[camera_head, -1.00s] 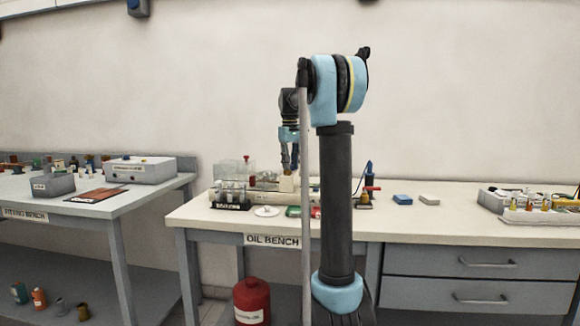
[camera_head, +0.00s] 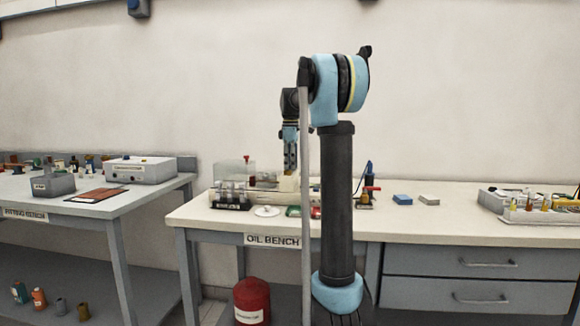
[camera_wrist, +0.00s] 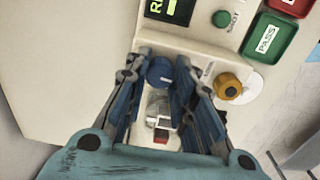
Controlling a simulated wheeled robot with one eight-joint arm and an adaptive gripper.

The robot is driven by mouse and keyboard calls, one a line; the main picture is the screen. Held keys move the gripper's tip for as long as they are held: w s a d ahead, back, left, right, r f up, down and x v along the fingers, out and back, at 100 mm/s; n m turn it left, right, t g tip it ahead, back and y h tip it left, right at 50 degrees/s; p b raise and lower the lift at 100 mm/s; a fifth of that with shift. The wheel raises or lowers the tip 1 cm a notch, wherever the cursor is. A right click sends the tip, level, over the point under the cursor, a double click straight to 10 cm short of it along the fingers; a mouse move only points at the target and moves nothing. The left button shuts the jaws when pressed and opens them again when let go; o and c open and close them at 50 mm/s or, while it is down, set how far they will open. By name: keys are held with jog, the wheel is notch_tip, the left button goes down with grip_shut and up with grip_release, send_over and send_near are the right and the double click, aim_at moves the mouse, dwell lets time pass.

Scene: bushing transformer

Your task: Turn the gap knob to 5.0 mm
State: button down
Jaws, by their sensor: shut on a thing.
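In the wrist view, a round blue knob (camera_wrist: 160,72) sits on the cream panel of a tester (camera_wrist: 72,28). My gripper (camera_wrist: 159,68) has one finger on each side of this knob and is shut on it. No readable label shows that it is the gap knob, and no mm value can be read. A yellow-orange knob (camera_wrist: 228,86) is to the right, outside the fingers. In the head view my gripper (camera_head: 290,165) points down at the tester (camera_head: 288,183) on the oil bench; the knob is hidden there.
In the head view, a clear-covered rack (camera_head: 234,180) and a white dish (camera_head: 267,211) are close by. The bench (camera_head: 440,225) has free room at right.

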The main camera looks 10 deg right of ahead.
jog(key=shift+w+n, duration=0.15)
jog(key=shift+n, duration=0.35)
jog(key=c, duration=1.3)
grip_release()
jog(key=shift+c, duration=0.2)
notch_tip(320, 180, up, 12)
jog(key=shift+s+f, duration=0.1)
jog(key=shift+s, duration=0.15)
